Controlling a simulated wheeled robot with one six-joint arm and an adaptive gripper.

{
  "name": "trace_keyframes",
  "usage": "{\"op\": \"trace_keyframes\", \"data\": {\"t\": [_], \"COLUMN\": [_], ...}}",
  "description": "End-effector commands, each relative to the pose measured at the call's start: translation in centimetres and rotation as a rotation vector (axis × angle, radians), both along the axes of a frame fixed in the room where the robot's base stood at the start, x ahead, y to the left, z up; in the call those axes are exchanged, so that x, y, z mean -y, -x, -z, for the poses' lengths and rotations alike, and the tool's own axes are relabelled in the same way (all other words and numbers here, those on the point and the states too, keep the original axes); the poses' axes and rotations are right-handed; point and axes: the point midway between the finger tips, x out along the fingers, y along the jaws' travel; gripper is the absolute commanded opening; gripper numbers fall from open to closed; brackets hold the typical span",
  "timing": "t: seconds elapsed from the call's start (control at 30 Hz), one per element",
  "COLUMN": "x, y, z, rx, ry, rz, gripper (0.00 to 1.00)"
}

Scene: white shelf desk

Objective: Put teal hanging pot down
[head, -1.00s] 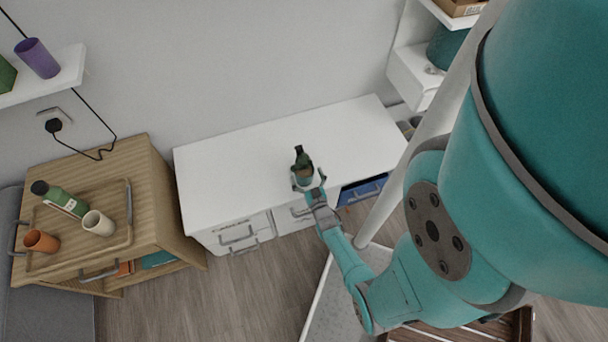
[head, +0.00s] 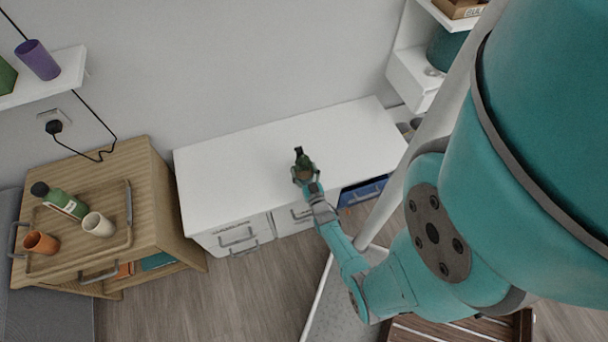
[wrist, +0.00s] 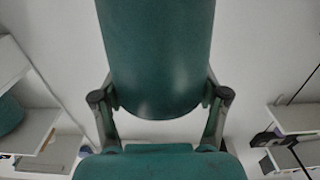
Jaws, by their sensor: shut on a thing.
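The teal hanging pot (wrist: 156,55) fills the upper middle of the wrist view, between the two fingers of my gripper (wrist: 160,98). In the head view the pot (head: 302,158) looks small and dark, over the white desk (head: 225,171) near the middle of its top. My gripper (head: 306,178) is shut on it from the front side. Whether the pot's base touches the desktop cannot be told. The far side of the pot is hidden in the wrist view.
The desktop is bare on both sides of the pot. A wooden cabinet (head: 160,205) on the left bears a tray with a green bottle (head: 66,204), a white cup (head: 98,224) and an orange cup (head: 42,242). A white shelf unit (head: 413,76) stands right.

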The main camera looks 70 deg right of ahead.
Motion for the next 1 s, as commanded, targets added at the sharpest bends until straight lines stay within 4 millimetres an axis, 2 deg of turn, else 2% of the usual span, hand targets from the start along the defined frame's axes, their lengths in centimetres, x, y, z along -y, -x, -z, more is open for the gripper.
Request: {"op": "trace_keyframes", "data": {"t": [0.27, 0.73, 1.0], "x": [0.0, 0.0, 0.0], "y": [0.0, 0.0, 0.0], "z": [-1.2, -7.8, -9.9], "rx": [0.002, 0.003, 0.001], "ry": [0.002, 0.004, 0.003], "rz": [0.0, 0.0, 0.0], "gripper": [0.11, 0.11, 0.11]}}
